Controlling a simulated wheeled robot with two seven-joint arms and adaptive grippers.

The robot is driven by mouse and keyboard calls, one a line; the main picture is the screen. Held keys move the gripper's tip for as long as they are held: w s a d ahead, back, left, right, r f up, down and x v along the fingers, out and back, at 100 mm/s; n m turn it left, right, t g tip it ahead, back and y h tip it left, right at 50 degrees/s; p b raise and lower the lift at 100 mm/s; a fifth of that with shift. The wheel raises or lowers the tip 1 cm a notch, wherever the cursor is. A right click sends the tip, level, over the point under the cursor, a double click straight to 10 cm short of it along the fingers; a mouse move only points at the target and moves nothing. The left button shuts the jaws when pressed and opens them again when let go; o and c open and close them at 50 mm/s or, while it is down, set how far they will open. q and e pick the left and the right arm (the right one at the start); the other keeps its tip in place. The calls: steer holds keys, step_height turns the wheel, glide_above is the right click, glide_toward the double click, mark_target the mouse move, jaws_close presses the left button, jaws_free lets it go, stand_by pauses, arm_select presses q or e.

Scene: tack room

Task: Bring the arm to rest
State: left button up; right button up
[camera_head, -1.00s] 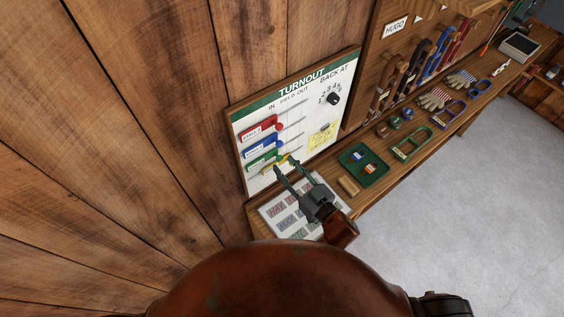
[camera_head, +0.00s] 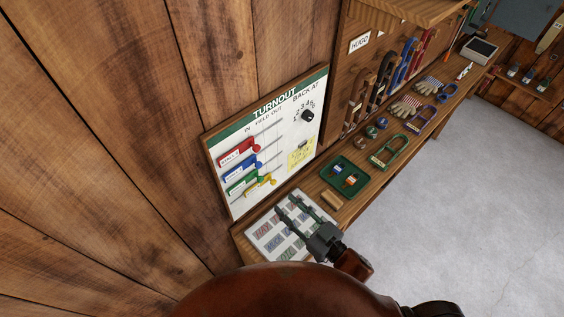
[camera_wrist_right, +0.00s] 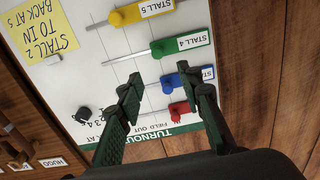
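My right gripper (camera_head: 285,203) is open and empty. In the head view it shows over the white chart (camera_head: 265,236) on the bench, below the turnout board (camera_head: 225,143). The board carries a red slider (camera_head: 238,152), a blue slider (camera_head: 240,167), a green slider (camera_head: 238,184) and a yellow slider (camera_head: 262,184). The yellow one sits farther right than the others. My left gripper is not in view.
A green tray (camera_head: 324,176) and a wooden block (camera_head: 332,200) lie on the bench beside the gripper. Grey floor (camera_head: 440,220) to the right is clear.

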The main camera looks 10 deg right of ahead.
steer(key=w+d+f+m+g+h, duration=0.1)
steer(key=d+f+m+h, duration=0.1)
steer(key=d+f+h, duration=0.45)
steer(key=d+f+m+g+h, duration=0.2)
steer(key=d+f, duration=0.2)
steer(key=d, duration=0.5)
steer(key=s+d+f+m+g+h, duration=0.1)
steer(key=s+d+f+g, duration=0.4)
steer(key=s, duration=0.4)
steer(key=s+d+f+m+g+h, duration=0.1)
steer(key=s+d+f+g, duration=0.35)
steer(key=s+f, duration=0.35)
steer(key=s+f+b, duration=0.2)
steer(key=s+f, duration=0.1)
steer(key=f, duration=2.7)
steer(key=s+f+g, duration=0.1)
steer(key=s+f, duration=1.7)
steer(key=s, duration=0.1)
steer(key=shift+a+f+n+b, duration=0.15)
steer(key=shift+a+n+b, duration=0.1)
steer(key=shift+n+b, duration=0.15)
